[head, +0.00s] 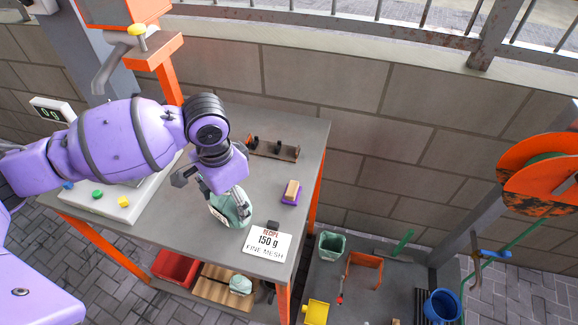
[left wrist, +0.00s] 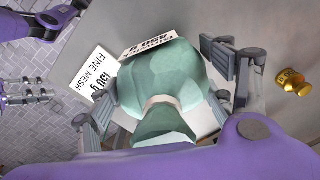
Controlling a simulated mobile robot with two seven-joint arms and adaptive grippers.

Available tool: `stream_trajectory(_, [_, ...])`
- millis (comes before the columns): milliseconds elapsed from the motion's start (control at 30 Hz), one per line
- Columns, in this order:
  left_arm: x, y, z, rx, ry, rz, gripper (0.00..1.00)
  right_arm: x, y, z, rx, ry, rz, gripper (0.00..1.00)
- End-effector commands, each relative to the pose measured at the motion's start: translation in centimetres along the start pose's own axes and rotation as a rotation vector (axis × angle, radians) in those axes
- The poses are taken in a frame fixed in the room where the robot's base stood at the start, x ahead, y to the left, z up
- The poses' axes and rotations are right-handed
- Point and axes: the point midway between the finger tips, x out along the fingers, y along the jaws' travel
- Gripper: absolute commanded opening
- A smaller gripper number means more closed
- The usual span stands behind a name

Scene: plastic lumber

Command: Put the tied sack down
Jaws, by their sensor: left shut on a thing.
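My left gripper (head: 238,196) reaches down over the front right part of the grey workbench and is shut on the tied sack (head: 236,211). The sack is pale green with a printed white label. In the left wrist view the sack (left wrist: 160,75) sits between the fingers (left wrist: 165,95), its pale-banded neck toward the camera. I cannot tell whether its bottom touches the bench. Another gripper, apparently my right one (left wrist: 25,95), shows at the left edge of the left wrist view; its jaws are unclear.
A purple block with a tan top (head: 291,192) and a dark rack (head: 273,149) lie behind. A red bin (head: 176,268) and another green sack (head: 241,284) are on the lower shelf.

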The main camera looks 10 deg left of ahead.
Motion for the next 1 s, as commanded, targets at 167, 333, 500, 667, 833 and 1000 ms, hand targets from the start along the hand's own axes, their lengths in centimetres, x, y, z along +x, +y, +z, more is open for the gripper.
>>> stream_trajectory(167, [0.2,0.0,0.0,-0.001,0.0,0.001,0.31,-0.1,0.1,-0.1,0.001,0.002,0.001,0.4])
stream_trajectory(333, [0.3,0.0,0.1,-0.001,-0.002,0.001,0.94,-0.1,0.1,0.0,0.001,0.0,0.001,0.4])
stream_trajectory(500, [0.3,0.0,0.1,-0.001,-0.002,0.001,0.94,-0.1,0.1,0.1,0.0,-0.001,0.0,0.4])
stream_trajectory(667, [0.3,0.0,0.1,0.0,-0.001,0.001,0.94,-0.1,0.1,0.2,-0.003,-0.003,0.0,0.4])
stream_trajectory(833, [-1.2,0.0,0.0,0.0,0.002,0.0,0.94,-0.1,0.1,0.1,-0.005,-0.002,0.0,0.4])
stream_trajectory(1000, [-4.9,-0.1,-0.1,0.001,0.004,-0.004,0.94,-0.2,0.1,-0.6,-0.004,0.007,-0.002,0.4])
